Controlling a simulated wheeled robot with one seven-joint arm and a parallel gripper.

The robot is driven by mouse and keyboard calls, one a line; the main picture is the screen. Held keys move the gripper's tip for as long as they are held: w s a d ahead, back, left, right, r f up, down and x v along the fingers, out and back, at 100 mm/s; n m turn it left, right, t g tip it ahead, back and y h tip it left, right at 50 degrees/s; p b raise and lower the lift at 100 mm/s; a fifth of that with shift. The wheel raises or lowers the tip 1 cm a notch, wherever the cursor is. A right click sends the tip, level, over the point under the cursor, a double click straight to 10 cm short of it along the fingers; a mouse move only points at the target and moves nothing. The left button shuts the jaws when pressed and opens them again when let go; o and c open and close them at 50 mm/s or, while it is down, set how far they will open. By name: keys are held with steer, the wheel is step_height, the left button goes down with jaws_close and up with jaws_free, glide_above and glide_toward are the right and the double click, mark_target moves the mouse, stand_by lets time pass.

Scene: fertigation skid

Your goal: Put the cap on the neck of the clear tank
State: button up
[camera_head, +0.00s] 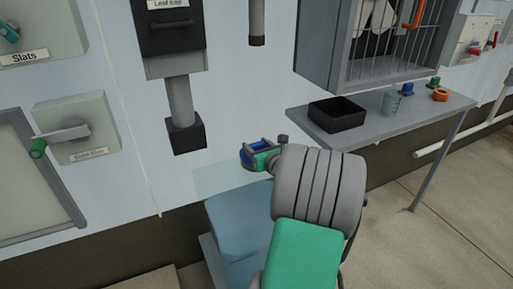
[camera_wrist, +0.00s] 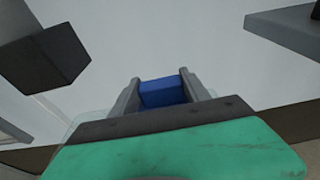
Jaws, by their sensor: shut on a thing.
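My gripper (camera_head: 258,155) is at the centre of the head view, shut on a blue cap (camera_head: 262,161). In the wrist view the cap (camera_wrist: 162,92) sits between the two grey fingers of my gripper (camera_wrist: 161,90). The clear tank (camera_head: 232,215) stands below and behind my gripper and arm. Its lower part looks pale blue, with a faint see-through upper part at the wall. My arm covers its right side. I cannot make out its neck. The cap appears above the tank's top; I cannot tell the exact gap.
To the right, a grey shelf (camera_head: 385,135) holds a black tray (camera_head: 338,114), a clear cup (camera_head: 391,102), small blue and green items and an orange ring (camera_head: 440,95). A dark pipe end (camera_head: 186,136) hangs from the wall at left. A barred cabinet (camera_head: 375,55) is above the shelf.

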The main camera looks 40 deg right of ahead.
steer(key=o, duration=1.6)
steer(key=shift+f, duration=0.15)
steer(key=shift+c, duration=0.2)
steer(key=shift+s+r, duration=0.2)
steer(key=shift+s, duration=0.05)
steer(key=p+v, duration=0.2)
steer(key=v, duration=0.9)
steer(key=shift+w, duration=0.1)
steer(key=shift+s+a+r, duration=0.1)
steer(key=shift+s+a, duration=0.1)
steer(key=shift+s, duration=0.15)
